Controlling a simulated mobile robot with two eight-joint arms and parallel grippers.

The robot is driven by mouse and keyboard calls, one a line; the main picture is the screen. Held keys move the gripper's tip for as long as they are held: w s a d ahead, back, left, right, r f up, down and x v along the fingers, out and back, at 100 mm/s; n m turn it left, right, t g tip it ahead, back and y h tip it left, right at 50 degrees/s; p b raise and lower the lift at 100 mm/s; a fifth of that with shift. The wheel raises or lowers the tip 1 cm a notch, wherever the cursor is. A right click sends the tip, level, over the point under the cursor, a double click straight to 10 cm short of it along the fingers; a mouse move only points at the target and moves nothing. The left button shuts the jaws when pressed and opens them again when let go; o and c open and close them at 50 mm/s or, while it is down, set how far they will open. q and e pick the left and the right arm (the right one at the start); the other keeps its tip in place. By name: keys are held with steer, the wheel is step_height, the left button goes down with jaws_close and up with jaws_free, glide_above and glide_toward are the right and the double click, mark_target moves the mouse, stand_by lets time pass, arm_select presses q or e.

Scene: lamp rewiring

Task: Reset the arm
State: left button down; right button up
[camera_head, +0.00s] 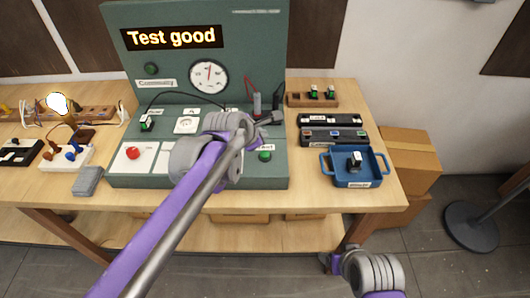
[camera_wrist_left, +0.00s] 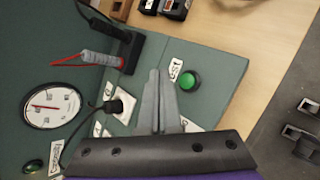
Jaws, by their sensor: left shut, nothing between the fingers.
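My left gripper (camera_head: 272,118) reaches in over the green test console (camera_head: 200,90) and is shut and empty. In the left wrist view its two fingers (camera_wrist_left: 158,100) lie together above the panel, beside a green button (camera_wrist_left: 190,81). That button also shows in the head view (camera_head: 265,156), below the gripper. The console's display (camera_head: 172,37) reads "Test good". A red button (camera_head: 133,153) sits at the console's front left. My right arm (camera_head: 370,272) shows low at the right, clear of the table; its fingers cannot be made out well.
A round dial (camera_head: 208,77) is on the console's upright face. Probes (camera_head: 257,103) with red and black leads stand near my left gripper. A blue tray (camera_head: 374,177) holds a small part at the right. A lit bulb (camera_head: 57,103) is at the left. Boxes (camera_head: 408,150) stand beside the table.

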stand_by(0.4)
arm_select(q)
steer(key=s+a+f+m+g+y, duration=0.1)
steer(key=s+a+f+m, duration=0.3)
steer(key=s+m, duration=0.3)
steer(key=s+a+f+m+g+y, duration=0.1)
steer(key=s+a+f+m, duration=0.3)
steer(key=s+a+m, duration=0.3)
steer(key=s+a+f+m+g+y, duration=0.1)
steer(key=s+a+f+m, duration=0.4)
steer(key=s, duration=0.9)
steer(key=a+m, duration=0.1)
steer(key=m, duration=0.2)
steer(key=shift+y, duration=0.4)
steer(key=shift+f, duration=0.1)
